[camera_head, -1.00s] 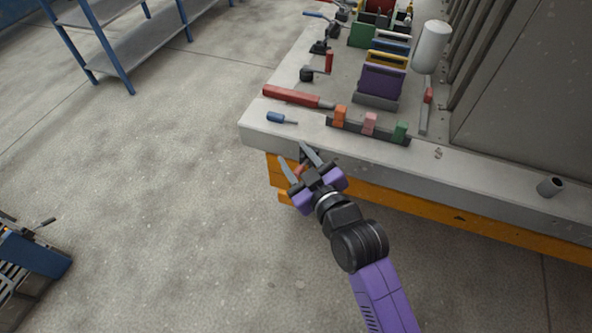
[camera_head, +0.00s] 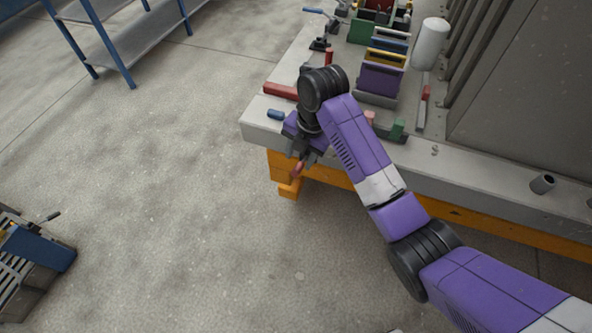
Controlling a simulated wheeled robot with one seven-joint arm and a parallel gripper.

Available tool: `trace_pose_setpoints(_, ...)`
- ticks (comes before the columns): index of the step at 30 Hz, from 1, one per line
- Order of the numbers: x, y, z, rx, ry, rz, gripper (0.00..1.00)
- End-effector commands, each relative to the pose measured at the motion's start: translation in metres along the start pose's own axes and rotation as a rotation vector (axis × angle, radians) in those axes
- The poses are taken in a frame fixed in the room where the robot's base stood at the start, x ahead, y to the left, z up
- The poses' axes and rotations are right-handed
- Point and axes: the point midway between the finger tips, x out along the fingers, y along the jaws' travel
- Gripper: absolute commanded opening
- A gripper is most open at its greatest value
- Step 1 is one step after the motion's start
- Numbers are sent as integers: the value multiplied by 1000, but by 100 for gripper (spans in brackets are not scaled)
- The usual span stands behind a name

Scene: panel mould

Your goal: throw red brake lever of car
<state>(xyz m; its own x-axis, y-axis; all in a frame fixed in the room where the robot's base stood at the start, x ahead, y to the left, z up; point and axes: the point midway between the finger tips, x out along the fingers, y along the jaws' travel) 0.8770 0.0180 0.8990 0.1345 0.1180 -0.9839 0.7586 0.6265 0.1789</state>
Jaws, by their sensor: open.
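A short red lever handle (camera_head: 298,169) sticks out at the front side of the concrete-topped bench with the orange frame (camera_head: 350,178), near its left corner. I take it as the brake lever, and the bench as the car. My gripper (camera_head: 300,161) is open and points down in front of the bench's front edge, with its fingertips right at the red handle. I cannot tell whether the handle lies between the fingers or whether they touch it. The lever's base is hidden behind my gripper.
On the bench top lie a red bar (camera_head: 280,91), a blue-handled tool (camera_head: 276,114), a purple holder (camera_head: 381,78) and a green clip (camera_head: 397,130). A white cylinder (camera_head: 430,44) stands farther back. A blue cart (camera_head: 38,245) is at left. The floor between is clear.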

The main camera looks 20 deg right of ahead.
Motion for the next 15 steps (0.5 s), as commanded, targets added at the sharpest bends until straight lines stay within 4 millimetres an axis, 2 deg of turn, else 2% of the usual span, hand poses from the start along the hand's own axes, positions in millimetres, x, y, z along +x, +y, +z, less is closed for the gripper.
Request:
trace_pose_setpoints(7, 12, -4, -3, -66, 9, -14, 43)
trace_pose_setpoints(15, 53, -4, -3, -65, 9, -14, 43)
